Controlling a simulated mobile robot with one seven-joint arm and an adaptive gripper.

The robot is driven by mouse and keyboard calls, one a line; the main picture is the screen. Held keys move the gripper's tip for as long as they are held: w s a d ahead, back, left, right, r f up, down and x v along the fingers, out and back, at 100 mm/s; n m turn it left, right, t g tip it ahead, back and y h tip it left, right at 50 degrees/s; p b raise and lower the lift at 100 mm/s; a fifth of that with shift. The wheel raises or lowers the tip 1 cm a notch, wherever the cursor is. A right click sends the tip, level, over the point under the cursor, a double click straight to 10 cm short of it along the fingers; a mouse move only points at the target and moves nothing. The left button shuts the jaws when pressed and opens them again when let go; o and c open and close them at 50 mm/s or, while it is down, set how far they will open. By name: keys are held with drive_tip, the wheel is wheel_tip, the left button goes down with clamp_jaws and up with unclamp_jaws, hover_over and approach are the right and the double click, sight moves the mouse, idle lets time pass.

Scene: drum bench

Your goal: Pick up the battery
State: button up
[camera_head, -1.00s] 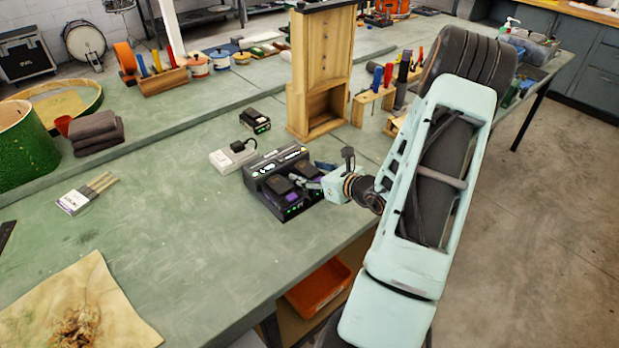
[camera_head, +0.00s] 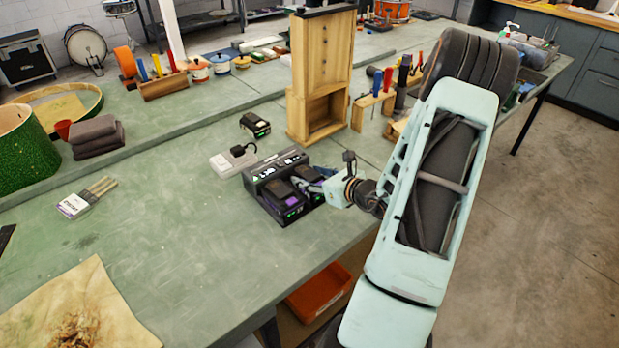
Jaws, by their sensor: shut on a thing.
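A black charger (camera_head: 262,171) with lit displays stands on the green bench, with two dark batteries in its front bays. The left battery (camera_head: 281,201) shows a green light. The right battery (camera_head: 308,183) is partly covered by my gripper (camera_head: 322,184). My gripper reaches in from the right and is shut on this right battery, which still sits at the charger. The fingertips are small and partly hidden. Another dark battery-like block (camera_head: 255,125) with a green light lies on the bench behind the charger.
A white power strip (camera_head: 229,163) with a black plug lies just behind the charger. A tall wooden cabinet (camera_head: 322,70) stands close behind. A tool rack (camera_head: 372,108) is to its right.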

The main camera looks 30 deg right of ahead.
drive_tip(key=shift+s+d+r, duration=0.1)
drive_tip(key=shift+s+r, duration=0.15)
drive_tip(key=shift+r, duration=0.15)
drive_tip(key=r+v, duration=0.1)
drive_tip(key=v, duration=1.4)
drive_tip(key=shift+w, duration=0.25)
